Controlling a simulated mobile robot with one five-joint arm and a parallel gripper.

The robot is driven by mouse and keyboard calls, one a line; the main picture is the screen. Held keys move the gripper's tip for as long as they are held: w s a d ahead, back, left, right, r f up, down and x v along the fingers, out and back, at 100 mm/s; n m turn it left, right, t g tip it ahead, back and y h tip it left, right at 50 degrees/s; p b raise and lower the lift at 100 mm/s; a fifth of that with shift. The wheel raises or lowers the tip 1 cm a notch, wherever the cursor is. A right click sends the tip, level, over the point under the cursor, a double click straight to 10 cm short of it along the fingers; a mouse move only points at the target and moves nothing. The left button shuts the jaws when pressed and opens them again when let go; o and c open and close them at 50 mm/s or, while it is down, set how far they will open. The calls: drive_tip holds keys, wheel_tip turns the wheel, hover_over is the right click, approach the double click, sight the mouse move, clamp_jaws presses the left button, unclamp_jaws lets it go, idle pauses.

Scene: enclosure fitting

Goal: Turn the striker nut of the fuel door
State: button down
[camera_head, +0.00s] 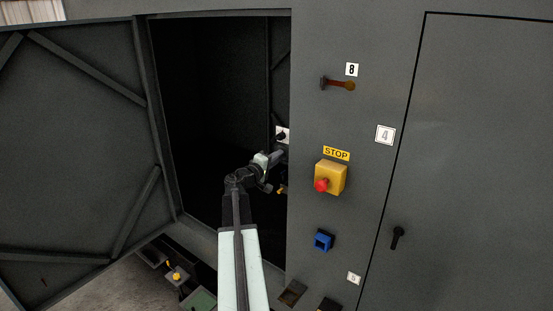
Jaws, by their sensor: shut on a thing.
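My gripper (277,160) reaches into the dark opening of the enclosure, close to the opening's right edge. Its jaws are shut on a small part there, at the striker nut's place; the part itself is mostly hidden by the jaws and shadow. A small yellow piece (281,190) shows just below the gripper; I cannot tell what it belongs to. The large grey door (85,130) with diagonal braces stands swung open on the left. I cannot tell whether it is the fuel door.
Right of the opening are a red-handled lever (338,85), a yellow stop box (330,178) with a red button, a blue socket (323,240) and a closed door (470,160) with a black handle (398,237). A white plate (282,134) sits above my gripper. Low boxes stand by the sill.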

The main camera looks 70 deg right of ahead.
drive_tip(key=c, duration=1.5)
unclamp_jaws()
drive_tip(key=v, duration=0.8)
drive_tip(key=o, duration=0.6)
drive_tip(key=shift+d+m, duration=0.1)
drive_tip(key=shift+m, duration=0.2)
drive_tip(key=m, duration=1.9)
drive_tip(key=shift+s, duration=0.25)
